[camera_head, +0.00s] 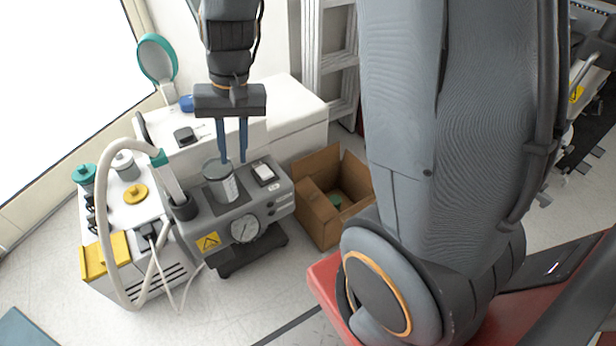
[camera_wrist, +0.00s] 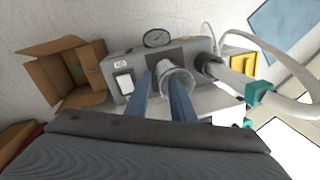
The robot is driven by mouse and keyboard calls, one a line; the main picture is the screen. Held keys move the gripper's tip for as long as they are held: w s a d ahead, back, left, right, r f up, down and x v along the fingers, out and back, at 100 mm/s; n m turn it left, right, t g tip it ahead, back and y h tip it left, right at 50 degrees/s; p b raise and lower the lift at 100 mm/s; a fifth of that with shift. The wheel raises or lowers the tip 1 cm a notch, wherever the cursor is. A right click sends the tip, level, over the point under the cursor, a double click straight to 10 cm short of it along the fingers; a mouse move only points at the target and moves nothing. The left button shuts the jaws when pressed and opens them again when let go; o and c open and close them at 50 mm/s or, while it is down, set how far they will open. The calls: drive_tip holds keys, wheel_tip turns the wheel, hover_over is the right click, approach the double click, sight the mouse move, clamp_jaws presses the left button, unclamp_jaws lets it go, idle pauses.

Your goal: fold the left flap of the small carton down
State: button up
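The small brown carton (camera_head: 318,221) stands on the floor right of the compressor, with its top open and flaps standing up or spread outward. A green item (camera_head: 336,200) lies inside it. The carton also shows at the upper left of the wrist view (camera_wrist: 58,83). My gripper (camera_head: 233,160) is above the compressor, left of the carton and apart from it. Its two blue fingers point down, spread with a gap, and hold nothing that I can see. In the wrist view the fingertips (camera_wrist: 161,76) overlap a clear jar; I cannot tell whether they touch it.
The grey compressor (camera_head: 270,212) with gauge and clear jar (camera_head: 222,186) is under my gripper. A white hose (camera_head: 104,220) arches over a unit with yellow parts at left. A white cabinet (camera_head: 290,118) and a ladder (camera_head: 311,50) stand behind. Floor in front is clear.

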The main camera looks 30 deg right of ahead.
drive_tip(key=w+d+f+m+y+p, duration=0.1)
drive_tip(key=w+d+f+m, duration=0.2)
drive_tip(key=d+f, duration=0.3)
drive_tip(key=w+d+f+m, duration=0.3)
drive_tip(key=d+f, duration=0.1)
drive_tip(key=d, duration=0.3)
drive_tip(key=m+y+p, duration=0.2)
drive_tip(key=m, duration=0.6)
hover_over(316, 191)
drive_tip(key=s+d, duration=0.1)
drive_tip(key=s, duration=0.1)
wheel_tip(316, 191, down, 15)
drive_tip(key=shift+d+f, duration=0.1)
drive_tip(key=shift+f, duration=0.1)
drive_tip(key=shift+f+b, duration=0.35)
drive_tip(key=b+x, duration=0.1)
drive_tip(key=x, duration=0.5)
drive_tip(key=shift+s+f+b, duration=0.1)
drive_tip(key=shift+f+b, duration=0.25)
drive_tip(key=shift+b, duration=0.05)
clamp_jaws()
